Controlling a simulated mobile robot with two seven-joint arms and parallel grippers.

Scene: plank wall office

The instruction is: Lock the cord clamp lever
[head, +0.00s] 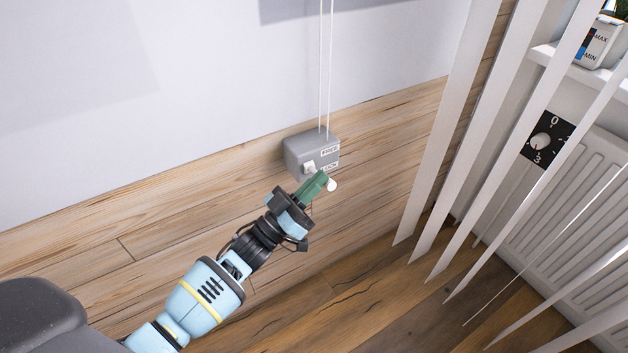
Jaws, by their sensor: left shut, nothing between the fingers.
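The cord clamp (298,149) is a grey box on the plank wall, with two white cords (326,70) running up from its top. A small white part (309,167) shows low on the front. A white rounded knob (331,184) shows just below the box, beside my fingertips; it may be the lever's end. My left gripper (318,180) has green fingers, is shut and empty, and is just below the clamp. Its fingers hide part of the area under the box. My right gripper is out of view.
White vertical blind slats (450,120) hang at the right, in front of a white radiator (590,190) and a black dial (547,140). A small container (598,42) stands on the ledge at top right. The wall left of the clamp is clear.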

